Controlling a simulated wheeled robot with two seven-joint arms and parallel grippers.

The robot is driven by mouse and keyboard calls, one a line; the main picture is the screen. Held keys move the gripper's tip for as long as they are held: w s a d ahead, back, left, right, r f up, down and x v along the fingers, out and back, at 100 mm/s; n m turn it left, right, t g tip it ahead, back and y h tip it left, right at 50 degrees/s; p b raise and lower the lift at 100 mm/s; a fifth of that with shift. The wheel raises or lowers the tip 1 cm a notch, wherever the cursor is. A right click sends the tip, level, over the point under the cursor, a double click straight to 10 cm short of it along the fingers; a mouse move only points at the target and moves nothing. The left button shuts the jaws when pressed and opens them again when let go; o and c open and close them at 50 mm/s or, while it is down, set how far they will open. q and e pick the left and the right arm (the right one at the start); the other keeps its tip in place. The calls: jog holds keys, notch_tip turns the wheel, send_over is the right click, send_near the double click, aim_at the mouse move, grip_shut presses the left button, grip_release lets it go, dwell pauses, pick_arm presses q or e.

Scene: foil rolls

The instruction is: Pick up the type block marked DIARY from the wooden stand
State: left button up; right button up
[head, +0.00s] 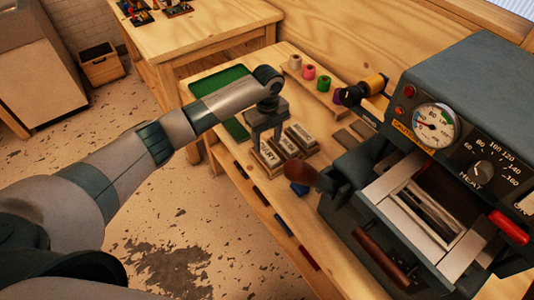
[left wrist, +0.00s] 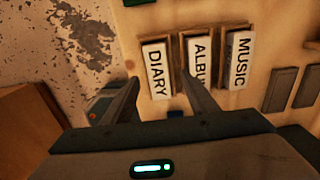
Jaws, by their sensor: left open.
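The type block marked DIARY (head: 267,158) sits at the left end of the wooden stand (head: 281,163), with its white label up. In the left wrist view the DIARY block (left wrist: 156,72) lies in its wooden slot, label readable. My left gripper (head: 264,139) points down over that end of the stand and is open and empty. In the left wrist view its fingertips (left wrist: 160,80) appear on either side of the DIARY block. I cannot tell whether they touch it. The blocks marked ALBUM (left wrist: 202,65) and MUSIC (left wrist: 238,60) sit beside it to the right. My right gripper is not in view.
A grey heat press (head: 440,150) with a dial and handles fills the right. A green mat (head: 222,90) lies behind my left wrist. Coloured foil rolls (head: 309,73) stand at the back. Small dark pieces (head: 260,195) lie along the table's front edge.

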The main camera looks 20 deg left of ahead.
aim_at(267, 151)
pick_arm(q)
jog(key=f, duration=0.1)
jog(key=f+p, duration=0.1)
jog(key=f, duration=0.1)
jog(key=shift+s, duration=0.3)
jog(key=shift+f+p, duration=0.35)
jog(key=shift+f, duration=0.35)
jog(key=shift+c, duration=0.7)
grip_shut()
jog(key=shift+w+r, duration=0.1)
jog(key=shift+r+b, duration=0.45)
jog(key=shift+r, duration=0.25)
notch_tip(267, 151, up, 2)
jog(key=shift+r+b, duration=0.25)
jog(key=shift+b, duration=0.35)
jog(key=d+r+b, duration=0.2)
jog(key=d+r, duration=0.1)
jog(key=d, duration=0.3)
jog(key=s+d+r+b, duration=0.1)
jog(key=d+r, duration=0.3)
jog(key=d, duration=0.1)
jog(key=shift+d+b, duration=0.35)
jog(key=shift+d, duration=0.05)
